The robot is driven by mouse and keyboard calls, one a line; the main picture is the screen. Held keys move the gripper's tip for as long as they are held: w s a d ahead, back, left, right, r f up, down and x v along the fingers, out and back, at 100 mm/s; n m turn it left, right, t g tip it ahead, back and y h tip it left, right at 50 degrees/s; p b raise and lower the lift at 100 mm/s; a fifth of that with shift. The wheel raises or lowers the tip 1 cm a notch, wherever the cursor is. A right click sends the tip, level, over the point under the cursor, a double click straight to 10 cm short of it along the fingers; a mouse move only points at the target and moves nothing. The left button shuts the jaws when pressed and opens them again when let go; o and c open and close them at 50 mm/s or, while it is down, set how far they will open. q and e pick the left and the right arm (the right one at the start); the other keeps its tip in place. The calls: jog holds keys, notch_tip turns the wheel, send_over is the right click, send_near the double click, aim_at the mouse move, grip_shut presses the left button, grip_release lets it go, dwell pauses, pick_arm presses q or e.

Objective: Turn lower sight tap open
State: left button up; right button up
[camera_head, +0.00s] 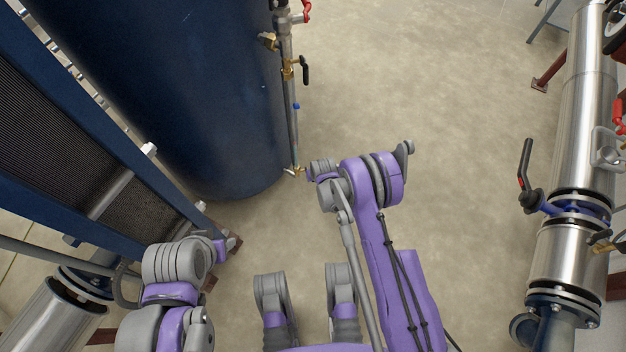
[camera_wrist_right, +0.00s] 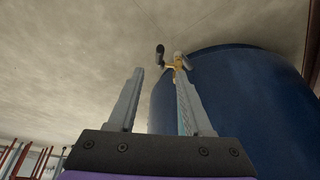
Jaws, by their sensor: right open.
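The lower sight tap (camera_head: 294,171) is a small brass fitting at the bottom of a thin vertical sight pipe (camera_head: 292,130) beside a dark blue tank (camera_head: 190,90). My right gripper (camera_head: 312,172) is just right of it in the head view, mostly hidden by its own wrist. In the right wrist view, my right gripper (camera_wrist_right: 158,70) is open with nothing between its fingers. A brass tap (camera_wrist_right: 177,62) with a black lever end (camera_wrist_right: 160,52) shows beyond the fingertips, apparently the lower one. My left gripper (camera_head: 222,247) is low at left, its fingers unclear.
A higher brass tap with a black handle (camera_head: 305,70) and a red-handled valve (camera_head: 305,10) sit on the same pipe. The plate exchanger (camera_head: 60,120) stands at left. Shiny piping (camera_head: 580,110) with a black lever (camera_head: 524,165) is at right. The floor between is clear.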

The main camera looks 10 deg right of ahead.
jog(key=b+x, duration=0.2)
jog(key=x, duration=0.8)
jog(key=shift+f+b, duration=0.3)
jog(key=shift+b, duration=0.05)
grip_shut()
dwell(0.9)
